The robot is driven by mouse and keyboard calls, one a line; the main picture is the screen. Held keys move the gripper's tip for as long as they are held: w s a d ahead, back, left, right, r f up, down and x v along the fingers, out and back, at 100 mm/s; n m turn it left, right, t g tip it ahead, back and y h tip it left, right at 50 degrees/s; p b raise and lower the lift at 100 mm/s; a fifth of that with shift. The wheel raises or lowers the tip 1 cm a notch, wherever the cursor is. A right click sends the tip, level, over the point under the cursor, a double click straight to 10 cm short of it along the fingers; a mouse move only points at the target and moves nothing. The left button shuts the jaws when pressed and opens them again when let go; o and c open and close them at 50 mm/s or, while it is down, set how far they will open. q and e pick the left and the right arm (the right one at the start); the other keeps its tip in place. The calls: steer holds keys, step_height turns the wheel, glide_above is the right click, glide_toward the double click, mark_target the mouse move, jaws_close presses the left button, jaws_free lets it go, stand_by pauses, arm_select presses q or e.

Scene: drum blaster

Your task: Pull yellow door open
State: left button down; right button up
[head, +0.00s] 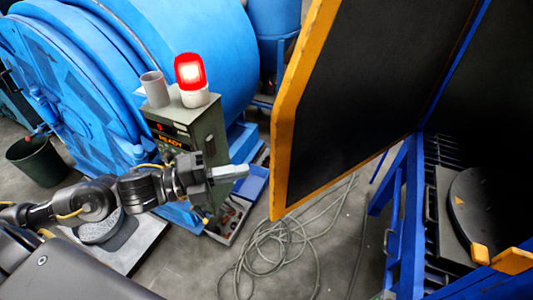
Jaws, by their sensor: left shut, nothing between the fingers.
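The yellow-edged door (284,130) with a dark inner face stands swung open in the upper right of the head view. Its free edge points to the left, toward the middle of the view. The blue machine frame (411,210) and dark interior show to its right. My left gripper (240,171) is shut and empty, to the left of the door's lower edge, and appears apart from it. My right gripper is not in view.
A control box (187,123) with a lit red beacon (190,73) and a grey cup (154,88) stands behind my left arm. A large blue drum (200,40) is at the back. Coiled cable (270,245) lies on the floor. A dark bin (38,160) stands left.

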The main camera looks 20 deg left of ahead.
mark_target(271, 152)
arm_select(q)
steer(key=w+d+p, duration=0.1)
steer(key=w+d, duration=0.1)
steer(key=w+d+p, duration=0.1)
steer(key=w, duration=0.2)
steer(key=w+d+p, duration=0.1)
steer(key=w+d, duration=0.1)
steer(key=shift+w+d+p, duration=0.3)
steer(key=shift+w+d, duration=0.05)
steer(key=shift+w+a, duration=0.3)
steer(key=shift+a, duration=0.15)
